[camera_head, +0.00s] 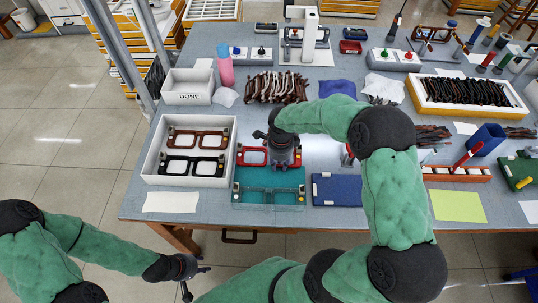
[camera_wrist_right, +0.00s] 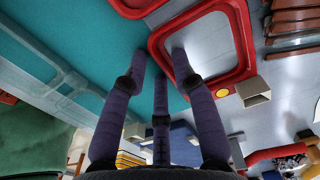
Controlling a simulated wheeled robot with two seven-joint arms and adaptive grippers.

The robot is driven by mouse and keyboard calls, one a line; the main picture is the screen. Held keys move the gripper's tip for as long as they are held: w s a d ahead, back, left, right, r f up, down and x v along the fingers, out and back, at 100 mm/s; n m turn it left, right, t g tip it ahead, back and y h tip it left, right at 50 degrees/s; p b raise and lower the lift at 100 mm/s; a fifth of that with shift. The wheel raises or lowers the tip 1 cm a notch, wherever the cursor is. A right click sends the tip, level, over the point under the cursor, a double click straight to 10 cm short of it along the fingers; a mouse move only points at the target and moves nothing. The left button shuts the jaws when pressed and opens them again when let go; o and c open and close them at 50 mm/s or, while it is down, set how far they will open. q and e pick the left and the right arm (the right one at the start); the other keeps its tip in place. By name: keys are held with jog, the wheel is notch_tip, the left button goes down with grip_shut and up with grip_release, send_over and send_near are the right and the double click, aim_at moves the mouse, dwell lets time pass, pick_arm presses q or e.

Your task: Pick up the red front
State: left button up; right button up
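The red front (camera_head: 252,156), a flat red eyeglass frame, lies on the bench beside the teal board (camera_head: 268,180). My right gripper (camera_head: 283,160) is over it and hides its middle and right part. In the right wrist view, the red front (camera_wrist_right: 240,35) shows as red rims near the fingertips. My right gripper (camera_wrist_right: 160,62) is open there, its three dark fingers apart, with one red rim behind and between the tips; contact cannot be told. My left gripper (camera_head: 195,279) is open and empty, low in front of the bench.
A white tray (camera_head: 151,165) at left holds brown and black fronts. The DONE box (camera_head: 188,87) stands behind it. A blue case (camera_head: 336,189) lies right of the teal board. Dark temples (camera_head: 277,86) lie behind my right gripper. A white paper (camera_head: 171,202) lies at the front edge.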

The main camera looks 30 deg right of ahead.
grip_shut()
jog(key=shift+r, duration=0.15)
jog(key=shift+r+p, duration=0.3)
jog(key=shift+r, duration=0.3)
jog(key=s+a+r+p, duration=0.5)
jog(key=s+a+r, duration=0.3)
jog(key=s+r, duration=0.3)
jog(key=shift+s+r, duration=0.25)
jog(key=shift+s, duration=0.05)
